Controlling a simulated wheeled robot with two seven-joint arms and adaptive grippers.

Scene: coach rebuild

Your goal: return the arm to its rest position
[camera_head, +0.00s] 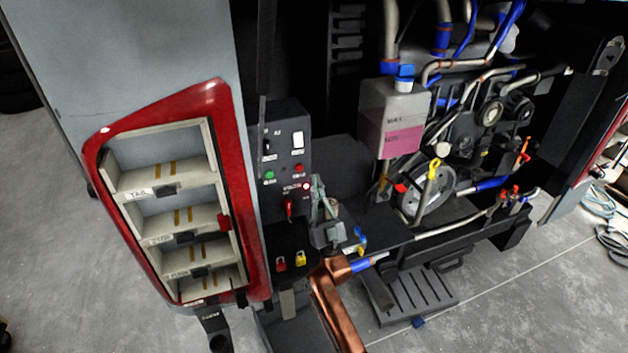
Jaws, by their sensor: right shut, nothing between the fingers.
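My right arm (338,312), copper-coloured, comes up from the bottom edge in the middle of the head view. Its grey right gripper (319,190) points up and away, in front of the right side of a dark control panel (285,140). The fingers are shut with nothing between them. The gripper overlaps the panel's edge in the picture; I cannot tell whether it touches. My left gripper is not in view.
A red padlock (280,264) and a yellow padlock (300,258) sit below the panel. Right are a coolant tank (395,105), hoses and a pulley (428,192). A black slatted step (425,295) juts out below.

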